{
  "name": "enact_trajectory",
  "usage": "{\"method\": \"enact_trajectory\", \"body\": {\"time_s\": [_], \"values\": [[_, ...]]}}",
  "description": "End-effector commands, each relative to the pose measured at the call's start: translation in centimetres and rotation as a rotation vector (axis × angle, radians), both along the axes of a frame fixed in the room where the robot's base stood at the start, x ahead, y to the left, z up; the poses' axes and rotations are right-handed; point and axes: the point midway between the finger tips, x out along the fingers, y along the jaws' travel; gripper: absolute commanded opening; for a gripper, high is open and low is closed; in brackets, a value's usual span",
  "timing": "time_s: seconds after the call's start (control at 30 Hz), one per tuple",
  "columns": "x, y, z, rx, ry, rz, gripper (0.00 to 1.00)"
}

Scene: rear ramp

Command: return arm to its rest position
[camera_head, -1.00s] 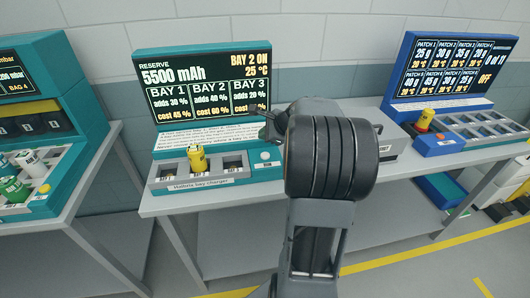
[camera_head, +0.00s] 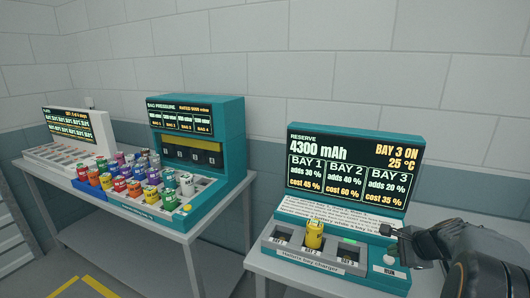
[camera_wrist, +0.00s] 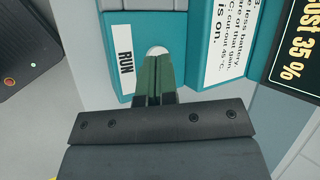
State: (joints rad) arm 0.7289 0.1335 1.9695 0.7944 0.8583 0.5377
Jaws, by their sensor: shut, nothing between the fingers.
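My gripper (camera_head: 388,231) is at the right side of the teal charger in the head view, with part of my dark arm at the lower right edge. In the wrist view its green fingers (camera_wrist: 158,78) are shut together and empty. Their tips overlap the white round button (camera_wrist: 157,52) beside the RUN label; I cannot tell whether they touch it. The charger (camera_head: 300,203) has a screen reading 4300 mAh and BAY 3 ON. A yellow battery (camera_head: 314,235) stands upright in its middle bay.
On the left table (camera_head: 150,228), a teal bag pressure unit (camera_head: 228,135) stands near several coloured batteries (camera_head: 130,180). A white panel with a screen (camera_head: 80,127) is farther left. The charger's table (camera_head: 262,262) has a gap to the left table. A wall stands behind.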

Motion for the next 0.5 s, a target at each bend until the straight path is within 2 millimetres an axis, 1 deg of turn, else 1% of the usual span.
{"method": "enact_trajectory", "body": {"time_s": [0.03,0.07,0.1,0.17,0.2,0.3,0.4,0.5], "values": [[-1.7,1.5,-0.7,-0.085,0.041,0.13,0.0],[-2.6,2.7,-1.1,-0.145,0.064,0.226,0.0],[-3.8,4.6,-1.3,-0.226,0.092,0.364,0.0],[-5.8,7.5,-1.5,-0.347,0.126,0.583,0.0],[-7.1,9.2,-1.6,-0.422,0.143,0.72,0.0],[-10.1,13.1,-1.5,-0.601,0.167,1.038,0.0],[-12.5,16.1,-1.3,-0.756,0.166,1.285,0.0],[-14.1,18.3,-0.8,-0.868,0.137,1.428,0.0]]}}
